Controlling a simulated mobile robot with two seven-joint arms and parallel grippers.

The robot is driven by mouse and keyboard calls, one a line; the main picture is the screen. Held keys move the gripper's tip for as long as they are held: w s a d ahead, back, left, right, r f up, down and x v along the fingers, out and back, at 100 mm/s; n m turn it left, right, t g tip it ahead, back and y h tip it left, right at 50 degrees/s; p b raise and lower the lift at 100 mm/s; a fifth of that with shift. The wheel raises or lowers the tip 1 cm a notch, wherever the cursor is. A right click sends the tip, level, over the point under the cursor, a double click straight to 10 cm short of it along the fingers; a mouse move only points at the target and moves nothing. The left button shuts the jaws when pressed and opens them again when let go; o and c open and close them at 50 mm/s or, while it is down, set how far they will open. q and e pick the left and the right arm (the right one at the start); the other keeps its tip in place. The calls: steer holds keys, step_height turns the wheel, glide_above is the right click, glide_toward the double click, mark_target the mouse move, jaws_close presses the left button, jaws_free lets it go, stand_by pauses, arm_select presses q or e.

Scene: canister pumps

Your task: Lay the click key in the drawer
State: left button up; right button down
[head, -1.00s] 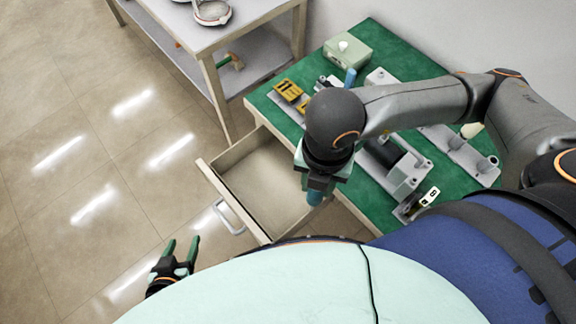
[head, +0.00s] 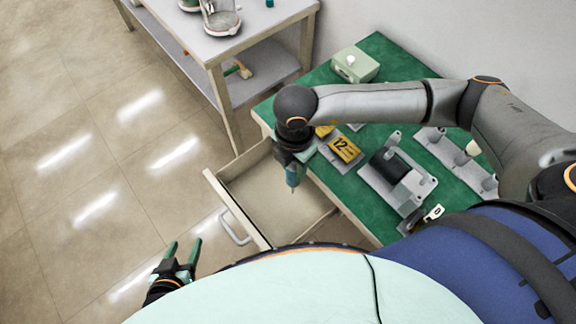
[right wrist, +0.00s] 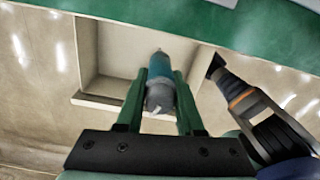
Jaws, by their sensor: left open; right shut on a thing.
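The click key appears to be the blue tool (head: 293,175) with a grey end and a thin tip, hanging from my right gripper (head: 291,162) over the open drawer (head: 222,189). In the right wrist view the tool (right wrist: 160,68) is clamped between the green fingers of the right gripper (right wrist: 159,82), with the drawer (right wrist: 88,45) behind it. The drawer's visible floor is bare. My left gripper (head: 184,249) is open and empty, low at the left, outside the drawer and apart from its handle.
The drawer is pulled out from the green-topped bench (head: 338,191). On the bench are a yellow "12" block (head: 345,149), a pump with a black cylinder (head: 396,173) and a pale green box (head: 354,64). A grey shelf table (head: 250,25) stands behind the drawer.

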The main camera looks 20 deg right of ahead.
steer(key=w+f, duration=0.3)
steer(key=f, duration=0.3)
steer(key=shift+a+f, duration=0.15)
steer(key=shift+f, duration=0.1)
steer(key=shift+f, duration=0.25)
steer(key=c, duration=0.5)
jaws_free()
steer(key=shift+r, duration=0.1)
steer(key=shift+c, duration=0.2)
step_height(320, 180, up, 12)
steer(key=shift+r, duration=0.15)
